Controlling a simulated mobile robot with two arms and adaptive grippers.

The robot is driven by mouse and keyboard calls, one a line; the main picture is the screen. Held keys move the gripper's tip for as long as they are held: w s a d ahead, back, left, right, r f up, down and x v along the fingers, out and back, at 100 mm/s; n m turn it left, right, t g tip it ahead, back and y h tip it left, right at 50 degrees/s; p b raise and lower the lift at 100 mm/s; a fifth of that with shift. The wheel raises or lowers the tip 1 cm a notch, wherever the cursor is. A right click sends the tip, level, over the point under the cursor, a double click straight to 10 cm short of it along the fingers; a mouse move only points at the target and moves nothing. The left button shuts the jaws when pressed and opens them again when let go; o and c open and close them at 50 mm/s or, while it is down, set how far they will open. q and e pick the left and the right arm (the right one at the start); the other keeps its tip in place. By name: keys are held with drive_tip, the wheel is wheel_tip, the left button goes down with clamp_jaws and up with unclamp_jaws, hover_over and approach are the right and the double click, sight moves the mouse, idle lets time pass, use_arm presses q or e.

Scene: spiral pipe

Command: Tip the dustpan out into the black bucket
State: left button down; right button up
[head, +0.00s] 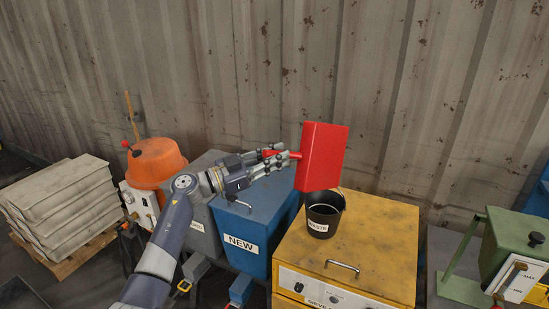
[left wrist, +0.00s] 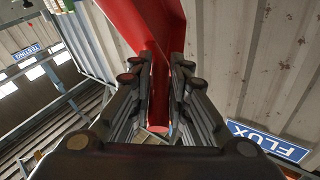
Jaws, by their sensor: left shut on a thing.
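The red dustpan (head: 322,157) is held in the air by my left gripper (head: 280,156), which is shut on its handle. The pan is steeply tilted, its underside facing the head camera, so its inside is hidden. Its lower edge is just above the black bucket (head: 322,222), toward the bucket's left side. The bucket stands upright on the yellow cabinet and carries a label ending in "ASTE". In the left wrist view the fingers (left wrist: 158,85) close around the red handle of the dustpan (left wrist: 140,25). My right gripper is not in view.
The yellow cabinet (head: 383,240) has free room on top around the bucket. A blue bin (head: 255,232) marked "NEW" stands to its left. A green machine (head: 510,245) is at right, an orange drum (head: 157,160) and stacked sacks (head: 65,205) at left. A corrugated wall (head: 400,90) is behind.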

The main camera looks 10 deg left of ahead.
use_arm(q)
drive_tip(key=s+d+m+g+y, duration=0.1)
drive_tip(key=s+d+m, duration=0.4)
drive_tip(key=d+m, duration=0.1)
drive_tip(key=shift+d+r, duration=0.15)
drive_tip(key=shift+r, duration=0.15)
drive_tip(key=shift+g, duration=0.3)
drive_tip(key=s+d+f+m+y, duration=0.2)
drive_tip(key=s+d+m, duration=0.2)
drive_tip(key=d+m, duration=0.1)
drive_tip(key=shift+s+d+f, duration=0.2)
drive_tip(key=shift+d, duration=0.1)
drive_tip(key=s+d+f+m+y, duration=0.2)
drive_tip(key=d+f+m, duration=0.1)
drive_tip(key=f, duration=0.3)
drive_tip(key=shift+s+d+f+m+y, duration=0.2)
drive_tip(key=shift+s+m+y, duration=0.15)
drive_tip(key=shift+m, duration=0.35)
